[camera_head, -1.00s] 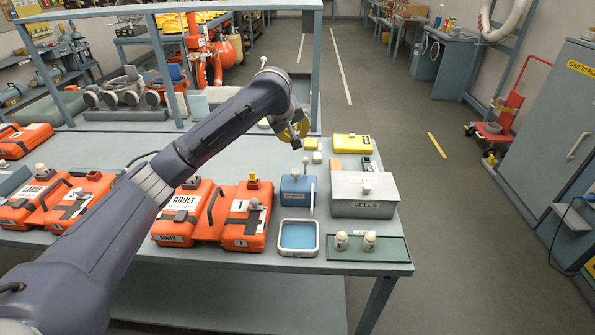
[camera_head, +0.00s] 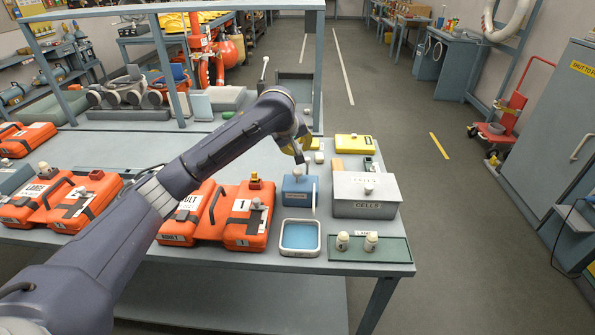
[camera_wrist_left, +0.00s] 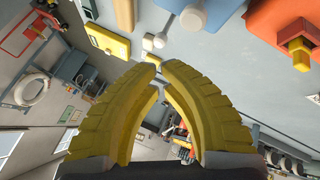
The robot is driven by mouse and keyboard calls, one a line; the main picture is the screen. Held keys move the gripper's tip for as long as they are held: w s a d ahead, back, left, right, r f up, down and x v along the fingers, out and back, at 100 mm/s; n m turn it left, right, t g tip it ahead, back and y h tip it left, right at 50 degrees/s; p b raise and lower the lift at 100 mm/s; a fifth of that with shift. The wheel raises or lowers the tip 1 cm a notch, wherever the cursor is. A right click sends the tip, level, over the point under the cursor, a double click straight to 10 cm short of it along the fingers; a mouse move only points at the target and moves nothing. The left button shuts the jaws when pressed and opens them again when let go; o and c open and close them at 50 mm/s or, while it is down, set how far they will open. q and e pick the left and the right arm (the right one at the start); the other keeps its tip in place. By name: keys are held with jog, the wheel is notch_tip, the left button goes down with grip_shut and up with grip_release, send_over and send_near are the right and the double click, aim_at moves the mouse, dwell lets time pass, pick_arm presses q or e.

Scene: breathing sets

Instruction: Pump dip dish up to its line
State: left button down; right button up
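The dip dish (camera_head: 300,251) is a square, white-rimmed dish near the table's front edge, with blue liquid in it. I cannot make out its line. Right behind it stands a blue pump box (camera_head: 297,190) with a knob on top and a pale upright tube at its right side. Part of the blue box also shows at the top of the left wrist view (camera_wrist_left: 216,12). My left gripper (camera_head: 302,152) hangs just above and behind the pump box, apart from it. Its yellow fingers (camera_wrist_left: 159,64) come together at the tips with nothing between them. My right gripper is out of view.
A grey cells box (camera_head: 364,207) stands right of the pump. A green tray (camera_head: 392,255) with two small white jars lies in front of it. Orange cases (camera_head: 246,232) stand left of the dish. A yellow case (camera_head: 354,146) lies behind. A shelf frame rises at the back left.

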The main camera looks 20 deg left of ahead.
pick_arm(q)
jog(key=shift+f, duration=2.15)
jog(key=shift+f, duration=1.6)
dwell(1.4)
jog(key=shift+r, duration=1.7)
jog(key=shift+r, duration=2.4)
